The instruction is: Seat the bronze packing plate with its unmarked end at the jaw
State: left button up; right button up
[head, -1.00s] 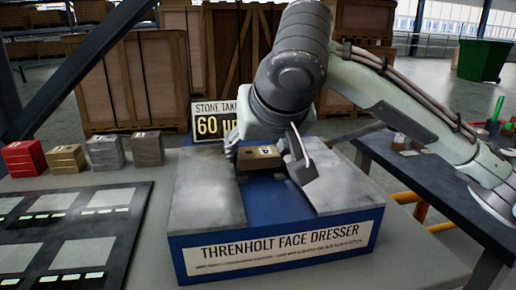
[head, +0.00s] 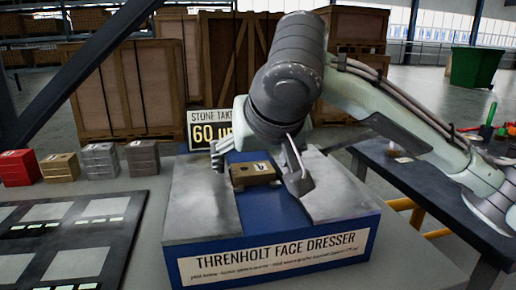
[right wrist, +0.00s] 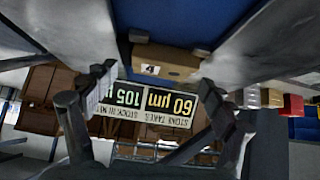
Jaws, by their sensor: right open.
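Which end faces a jaw is unclear. My left gripper is not in view.
A sign reading 60 µm (head: 214,131) stands behind the dresser, close to the gripper. Red (head: 18,168), bronze-coloured (head: 60,167) and grey (head: 100,160) block stacks stand left. A dark panel (head: 75,228) lies front left. A dark table (head: 405,180) is at right.

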jog(key=v, duration=1.1)
jog(key=shift+s+r, duration=0.2)
jog(key=shift+r, duration=0.1)
notch_tip(320, 180, up, 6)
jog(key=p, duration=0.3)
jog(key=shift+p, duration=0.3)
